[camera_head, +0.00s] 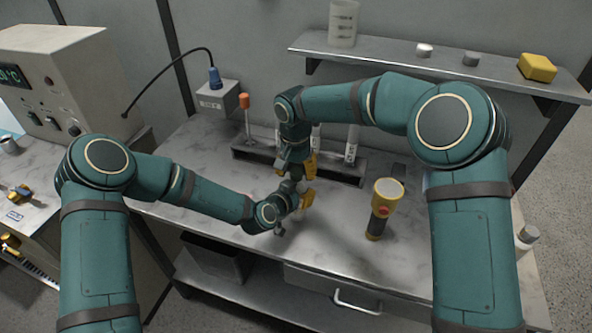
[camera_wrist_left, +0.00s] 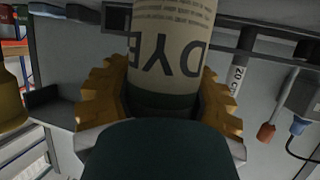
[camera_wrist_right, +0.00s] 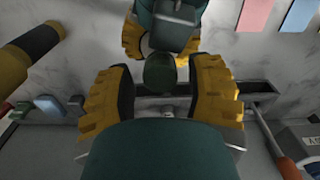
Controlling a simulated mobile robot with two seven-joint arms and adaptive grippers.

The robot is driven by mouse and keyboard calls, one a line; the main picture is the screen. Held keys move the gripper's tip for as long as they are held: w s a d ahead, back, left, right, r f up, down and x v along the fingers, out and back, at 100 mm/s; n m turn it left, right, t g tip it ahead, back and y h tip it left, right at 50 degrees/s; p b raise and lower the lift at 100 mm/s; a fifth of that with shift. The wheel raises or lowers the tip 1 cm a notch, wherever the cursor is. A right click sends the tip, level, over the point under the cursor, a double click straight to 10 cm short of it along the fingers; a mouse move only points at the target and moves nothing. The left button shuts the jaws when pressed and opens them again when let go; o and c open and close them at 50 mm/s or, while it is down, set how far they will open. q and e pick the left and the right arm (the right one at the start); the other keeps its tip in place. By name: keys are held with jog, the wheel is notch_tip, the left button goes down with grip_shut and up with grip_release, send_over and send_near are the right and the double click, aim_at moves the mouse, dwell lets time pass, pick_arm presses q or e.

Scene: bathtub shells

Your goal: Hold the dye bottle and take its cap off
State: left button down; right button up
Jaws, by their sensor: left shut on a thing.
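The dye bottle (camera_wrist_left: 172,45) is a pale bottle with large dark "DYE" lettering, seen close in the left wrist view. My left gripper (camera_wrist_left: 165,82) is shut on it, one yellow finger on each side. The dark green cap (camera_wrist_right: 165,74) shows in the right wrist view. My right gripper (camera_wrist_right: 163,92) is open, with its fingers on either side of the cap and a gap visible on both sides. In the head view the left gripper (camera_head: 303,197) is just below the right gripper (camera_head: 308,167); the arms and fingers mostly hide the bottle there.
A yellow and black flashlight (camera_head: 384,204) stands on the bench right of the grippers. A dark rack (camera_head: 350,173) with white tubes and an orange-handled tool (camera_head: 244,102) lies behind them. A shelf (camera_head: 440,70) hangs above at the back. Bench space at front left is clear.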

notch_tip(320, 180, up, 4)
jog(key=shift+s+a+r, duration=0.1)
jog(key=shift+o, duration=0.5)
jog(key=shift+r, duration=0.2)
jog(key=m, duration=0.1)
jog(key=r+m, duration=0.1)
jog(key=m, duration=0.3)
jog(key=shift+r, duration=0.4)
jog(key=m, duration=0.1)
jog(key=r+m, duration=0.1)
jog(key=m, duration=0.3)
jog(key=shift+r, duration=0.25)
jog(key=shift+f, duration=3.95)
grip_shut()
